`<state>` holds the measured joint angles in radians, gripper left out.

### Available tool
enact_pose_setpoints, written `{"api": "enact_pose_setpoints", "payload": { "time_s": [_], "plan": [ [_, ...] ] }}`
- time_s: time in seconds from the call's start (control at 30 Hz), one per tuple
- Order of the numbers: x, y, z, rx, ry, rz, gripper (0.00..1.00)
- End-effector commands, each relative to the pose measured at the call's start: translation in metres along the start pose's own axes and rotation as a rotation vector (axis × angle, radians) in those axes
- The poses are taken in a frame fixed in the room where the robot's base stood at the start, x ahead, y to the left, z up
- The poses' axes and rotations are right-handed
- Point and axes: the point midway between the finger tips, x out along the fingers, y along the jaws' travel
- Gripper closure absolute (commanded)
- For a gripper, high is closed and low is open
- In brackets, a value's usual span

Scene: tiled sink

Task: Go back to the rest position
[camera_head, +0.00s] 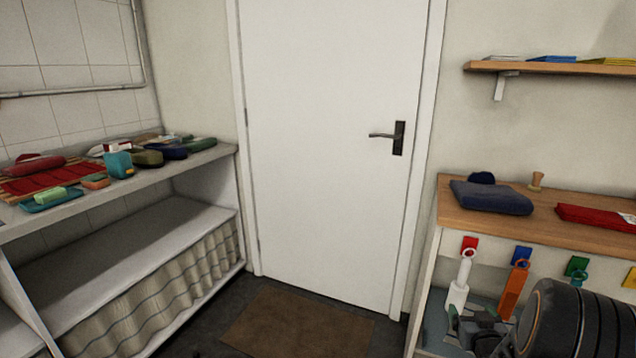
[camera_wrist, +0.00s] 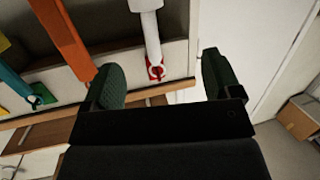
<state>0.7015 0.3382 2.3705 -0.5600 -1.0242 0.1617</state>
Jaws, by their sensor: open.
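My gripper (camera_head: 474,322) is low at the right in the head view, in front of the space under the wooden counter (camera_head: 545,224). My dark arm behind it covers part of that space. In the wrist view my gripper (camera_wrist: 162,78) shows two green-black fingers spread wide apart, with nothing held between them. A white-handled tool (camera_wrist: 147,28) with a red hook (camera_wrist: 156,70) appears beyond the gap, apart from the fingers. An orange handle (camera_wrist: 62,38) shows beyond the left finger; I cannot tell whether they touch.
Red, blue and green hooks (camera_head: 577,266) line the counter's front edge. A folded dark cloth (camera_head: 490,197) and a red cloth (camera_head: 594,217) lie on top. A white door (camera_head: 335,130), brown mat (camera_head: 295,325) and cluttered sink shelf (camera_head: 200,158) stand left. The floor at centre is clear.

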Motion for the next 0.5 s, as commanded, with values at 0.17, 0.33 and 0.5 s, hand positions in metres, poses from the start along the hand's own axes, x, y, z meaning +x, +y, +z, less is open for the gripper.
{"api": "enact_pose_setpoints", "payload": {
  "time_s": [0.17,0.33,0.5],
  "plan": [
    [-0.024,-0.042,-0.114,-0.065,-0.24,0.027,0.16],
    [-0.076,-0.088,-0.187,-0.077,-0.495,0.019,0.16],
    [-0.145,-0.131,-0.241,-0.074,-0.731,-0.045,0.16]
  ]
}}
